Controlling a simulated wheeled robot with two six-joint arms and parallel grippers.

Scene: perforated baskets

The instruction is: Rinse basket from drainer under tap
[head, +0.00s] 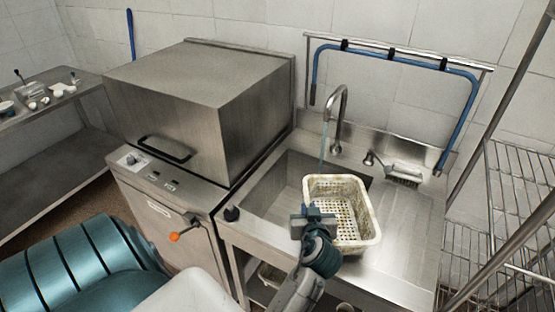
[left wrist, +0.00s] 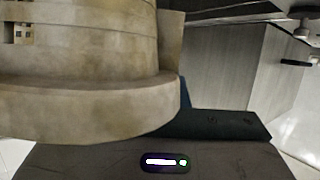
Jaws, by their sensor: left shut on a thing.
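A cream perforated basket (head: 366,229) with brownish stains is upright in the head view, over the right part of the sink and its ribbed drainer (head: 406,245). My left gripper (head: 313,217) is shut on the basket's near left rim. In the left wrist view the basket's wall and rim (left wrist: 90,105) fill the upper left, close to the camera. The tap (head: 340,118) curves over the back of the sink basin (head: 268,194), and a thin bluish stream seems to fall from its spout, behind and left of the basket. I cannot tell whether the basket touches the drainer.
A steel box-shaped machine (head: 200,105) with a black handle stands left of the sink. A brush (head: 404,175) lies at the back right of the sink. A blue hose (head: 395,54) hangs on a rail above. A wire rack (head: 510,210) stands at the right.

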